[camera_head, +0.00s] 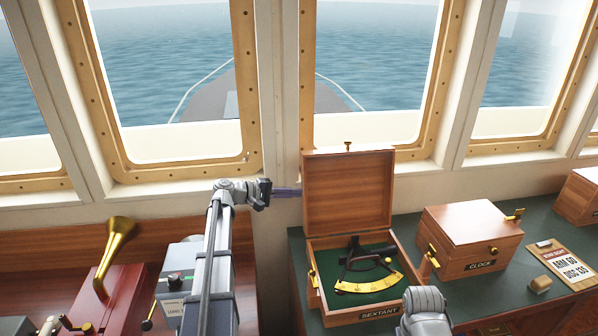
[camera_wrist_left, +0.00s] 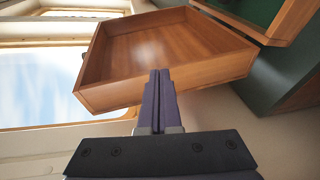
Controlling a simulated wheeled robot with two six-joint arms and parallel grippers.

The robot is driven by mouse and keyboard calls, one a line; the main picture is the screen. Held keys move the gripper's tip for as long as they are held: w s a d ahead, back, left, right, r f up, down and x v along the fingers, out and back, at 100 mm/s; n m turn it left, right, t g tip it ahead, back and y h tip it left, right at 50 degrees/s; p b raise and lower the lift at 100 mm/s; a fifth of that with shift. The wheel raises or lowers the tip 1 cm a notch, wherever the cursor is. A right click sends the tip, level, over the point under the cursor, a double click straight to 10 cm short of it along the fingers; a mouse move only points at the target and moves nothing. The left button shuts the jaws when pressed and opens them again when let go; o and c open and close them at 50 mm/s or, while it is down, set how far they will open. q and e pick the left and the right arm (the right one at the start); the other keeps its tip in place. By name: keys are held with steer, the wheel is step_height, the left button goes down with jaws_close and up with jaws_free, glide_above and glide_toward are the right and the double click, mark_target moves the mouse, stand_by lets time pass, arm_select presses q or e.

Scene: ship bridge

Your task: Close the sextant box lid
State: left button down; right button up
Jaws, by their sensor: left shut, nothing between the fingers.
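The sextant box (camera_head: 362,316) stands on the green counter with its wooden lid (camera_head: 349,194) standing open, upright at the back. Inside on green lining lies a sextant (camera_head: 367,272) with a brass arc. My left gripper (camera_head: 299,192) is shut and empty, its dark fingers pointing right at the lid's left edge, about mid-height. In the left wrist view the closed fingers (camera_wrist_left: 158,88) overlap the edge of the lid (camera_wrist_left: 165,50), whose hollow inner side shows. I cannot tell whether they touch it.
The clock box (camera_head: 468,243) stands shut to the right of the sextant box. A clipboard (camera_head: 562,265) lies further right. Windows rise close behind the lid.

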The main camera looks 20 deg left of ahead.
arm_select(q)
steer(key=w+a+r+n+t, duration=0.1)
steer(key=a+r+n+t, duration=0.2)
steer(key=a, duration=0.6)
steer(key=x, duration=1)
steer(key=shift+m+y+b, duration=0.3)
steer(key=shift+m+b, duration=0.1)
steer(key=shift+b, duration=0.05)
arm_select(e)
steer(key=shift+w+d+f, duration=0.1)
steer(key=shift+w+f, duration=0.3)
steer(key=shift+f, duration=0.15)
arm_select(q)
steer(key=shift+d, duration=0.1)
